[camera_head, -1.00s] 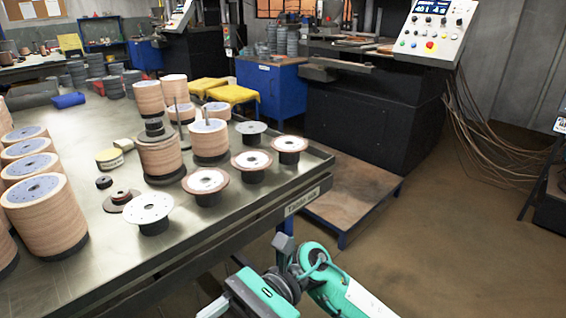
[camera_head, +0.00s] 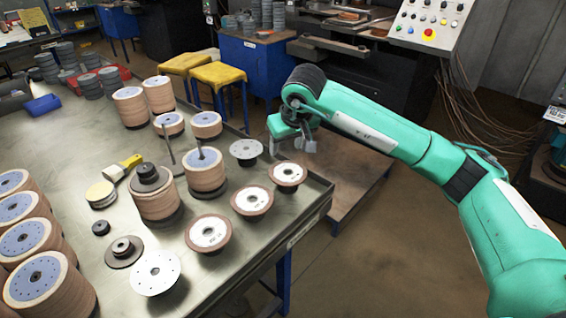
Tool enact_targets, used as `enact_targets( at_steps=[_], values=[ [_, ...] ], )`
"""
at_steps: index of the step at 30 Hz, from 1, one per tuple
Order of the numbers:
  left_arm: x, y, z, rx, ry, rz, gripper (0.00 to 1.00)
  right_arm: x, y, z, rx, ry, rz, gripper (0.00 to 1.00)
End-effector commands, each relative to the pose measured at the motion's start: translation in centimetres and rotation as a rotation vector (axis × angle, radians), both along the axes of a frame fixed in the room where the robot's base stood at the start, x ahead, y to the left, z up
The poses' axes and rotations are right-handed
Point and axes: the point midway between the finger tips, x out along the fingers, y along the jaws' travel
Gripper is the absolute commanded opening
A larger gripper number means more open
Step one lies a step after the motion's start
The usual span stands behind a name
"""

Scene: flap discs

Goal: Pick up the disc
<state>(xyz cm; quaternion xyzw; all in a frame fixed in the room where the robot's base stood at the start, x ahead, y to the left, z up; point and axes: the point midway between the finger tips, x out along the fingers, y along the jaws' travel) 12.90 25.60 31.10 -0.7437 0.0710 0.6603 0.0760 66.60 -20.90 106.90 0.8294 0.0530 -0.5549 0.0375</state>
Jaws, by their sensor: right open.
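Several discs sit singly on black stands along the table's right side. Three have brown rims and pale centres: one near the corner (camera_head: 289,173), a middle one (camera_head: 252,201) and a front one (camera_head: 208,233). A grey plate (camera_head: 246,149) stands behind them and a pale plate with holes (camera_head: 156,271) in front. Which one is the task's disc, I cannot tell. My right gripper (camera_head: 307,144) is open and empty, raised near the table's far right corner, just above and behind the corner disc in the picture. My left gripper is out of view.
The metal table (camera_head: 130,215) also holds tall disc stacks, such as one on a spindle (camera_head: 205,173), and a yellow brush (camera_head: 124,167). Yellow-topped stools (camera_head: 219,75) and a blue cabinet (camera_head: 255,62) stand behind.

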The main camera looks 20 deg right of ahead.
Motion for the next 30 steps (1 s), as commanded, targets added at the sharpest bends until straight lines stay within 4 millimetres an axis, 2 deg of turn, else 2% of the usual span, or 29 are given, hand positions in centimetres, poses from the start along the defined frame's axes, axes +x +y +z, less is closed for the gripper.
enact_targets(
  at_steps=[10, 20, 24, 30],
  values=[
    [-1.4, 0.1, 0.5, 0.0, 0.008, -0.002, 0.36, 2.3, 0.5, -6.0, 0.002, 0.005, 0.0, 0.53],
    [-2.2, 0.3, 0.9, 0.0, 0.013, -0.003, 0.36, 3.2, 0.7, -8.4, 0.004, 0.006, 0.002, 0.53],
    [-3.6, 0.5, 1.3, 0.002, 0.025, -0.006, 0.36, 3.9, 0.7, -10.2, 0.004, 0.008, 0.0, 0.53],
    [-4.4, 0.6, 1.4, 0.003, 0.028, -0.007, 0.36, 4.8, 0.8, -12.2, 0.005, 0.004, 0.001, 0.53]
  ],
)
